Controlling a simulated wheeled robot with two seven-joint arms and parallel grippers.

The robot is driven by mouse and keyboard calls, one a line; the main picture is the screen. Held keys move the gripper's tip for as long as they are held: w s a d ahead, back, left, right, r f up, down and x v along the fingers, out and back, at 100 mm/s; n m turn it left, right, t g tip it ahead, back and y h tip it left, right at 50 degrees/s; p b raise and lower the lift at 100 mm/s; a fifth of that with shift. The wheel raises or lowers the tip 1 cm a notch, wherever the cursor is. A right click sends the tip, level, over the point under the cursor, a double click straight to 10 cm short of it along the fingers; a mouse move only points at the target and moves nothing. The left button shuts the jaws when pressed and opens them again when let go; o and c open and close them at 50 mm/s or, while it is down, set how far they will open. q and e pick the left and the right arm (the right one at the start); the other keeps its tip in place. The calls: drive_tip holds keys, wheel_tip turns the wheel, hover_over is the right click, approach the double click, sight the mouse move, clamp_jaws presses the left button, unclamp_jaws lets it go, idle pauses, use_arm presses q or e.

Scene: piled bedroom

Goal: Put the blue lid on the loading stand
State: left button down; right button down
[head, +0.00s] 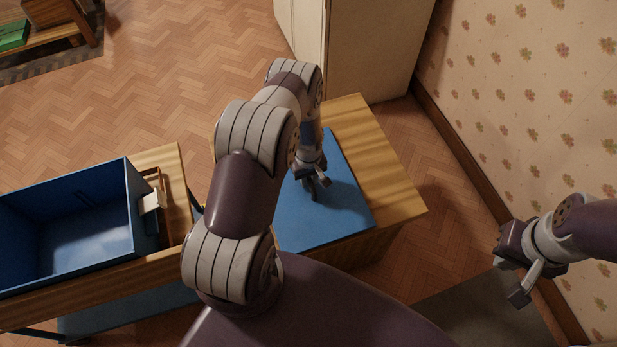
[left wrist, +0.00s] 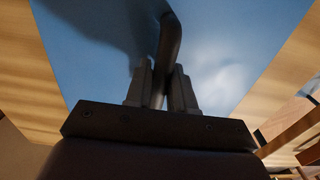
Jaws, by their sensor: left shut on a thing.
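The blue lid (head: 345,211) lies flat over the wooden top of a stand (head: 367,137) in the middle of the head view. It also fills much of the left wrist view (left wrist: 235,45). My left gripper (head: 313,188) is over the lid, shut on its dark handle (left wrist: 170,45); the handle stands between the two fingers in the left wrist view (left wrist: 162,88). My arm hides the lid's left part in the head view. I cannot tell whether the lid touches the wood. My right gripper (head: 509,281) is at the right, open and empty, away from the lid.
A pale cabinet (head: 375,45) stands behind the stand. The patterned wall is at the right.

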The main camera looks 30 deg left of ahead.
use_arm(q)
drive_tip(key=shift+f, duration=0.1)
drive_tip(key=c, duration=1)
unclamp_jaws()
drive_tip(key=shift+o, duration=0.2)
